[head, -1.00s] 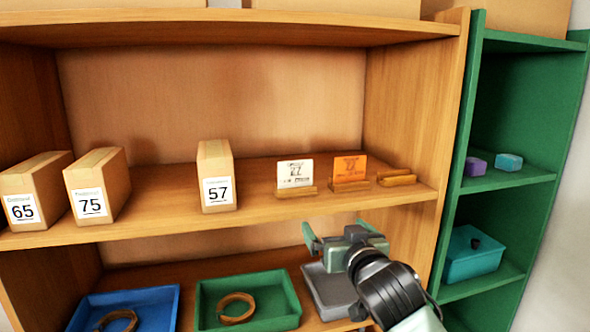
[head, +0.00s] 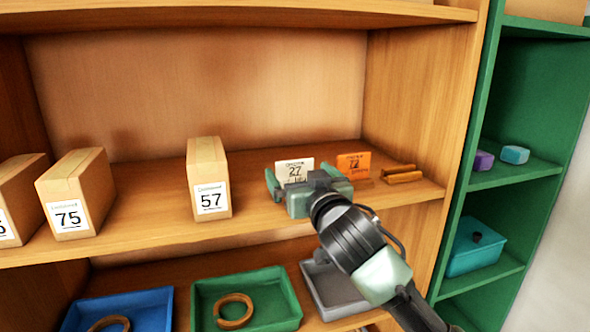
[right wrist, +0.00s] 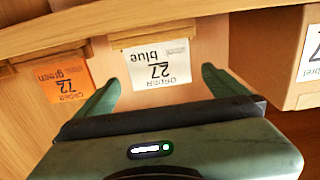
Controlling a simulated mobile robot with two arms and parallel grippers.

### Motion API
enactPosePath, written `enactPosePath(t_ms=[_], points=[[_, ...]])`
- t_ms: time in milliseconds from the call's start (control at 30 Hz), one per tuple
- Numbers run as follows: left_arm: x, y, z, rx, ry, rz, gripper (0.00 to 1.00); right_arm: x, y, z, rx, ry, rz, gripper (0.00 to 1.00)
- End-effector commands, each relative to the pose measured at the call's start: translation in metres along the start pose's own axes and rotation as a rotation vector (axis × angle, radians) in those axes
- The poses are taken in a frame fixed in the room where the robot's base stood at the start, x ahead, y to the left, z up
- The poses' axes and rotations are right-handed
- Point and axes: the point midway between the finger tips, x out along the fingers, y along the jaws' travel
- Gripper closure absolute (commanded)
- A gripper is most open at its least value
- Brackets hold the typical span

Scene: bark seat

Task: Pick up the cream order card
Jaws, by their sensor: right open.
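The cream order card (head: 294,170) stands on the middle shelf, its lower part hidden behind my right gripper in the head view. In the right wrist view the card (right wrist: 158,63) appears upside down, reads "ORDER 27 blue", and sits in a wooden holder (right wrist: 150,33). My right gripper (head: 305,182) is open in front of the card. In the right wrist view its two fingers (right wrist: 158,88) are spread to either side of the card, which shows between them without visible contact. My left gripper is not in view.
An orange order card (head: 353,165) marked 72 stands close to the right, near an empty wooden holder (head: 402,174). A box marked 57 (head: 210,200) stands to the left. Trays, including a green one (head: 272,296), lie on the lower shelf.

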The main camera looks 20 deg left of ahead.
Motion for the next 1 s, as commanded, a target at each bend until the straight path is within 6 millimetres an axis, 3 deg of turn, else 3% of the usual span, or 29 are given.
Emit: enactPosePath(t_ms=[33, 200, 500, 533, 733, 1000], points=[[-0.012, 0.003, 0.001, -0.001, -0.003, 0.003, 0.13, 0.009, 0.000, -0.006, -0.003, -0.002, 0.002, 0.00], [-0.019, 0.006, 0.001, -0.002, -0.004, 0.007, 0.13, 0.029, 0.000, -0.003, -0.001, -0.001, 0.002, 0.00], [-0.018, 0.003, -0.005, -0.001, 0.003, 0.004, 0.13, 0.034, 0.000, 0.000, 0.000, 0.001, 0.001, 0.00], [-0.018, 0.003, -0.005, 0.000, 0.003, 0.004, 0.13, 0.034, 0.000, 0.000, 0.000, 0.000, 0.001, 0.03], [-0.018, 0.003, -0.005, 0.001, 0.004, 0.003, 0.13, 0.034, 0.000, 0.000, 0.000, 0.000, 0.001, 0.58], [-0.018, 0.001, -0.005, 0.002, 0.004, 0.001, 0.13, 0.034, 0.000, 0.000, 0.000, 0.000, 0.001, 0.61]])
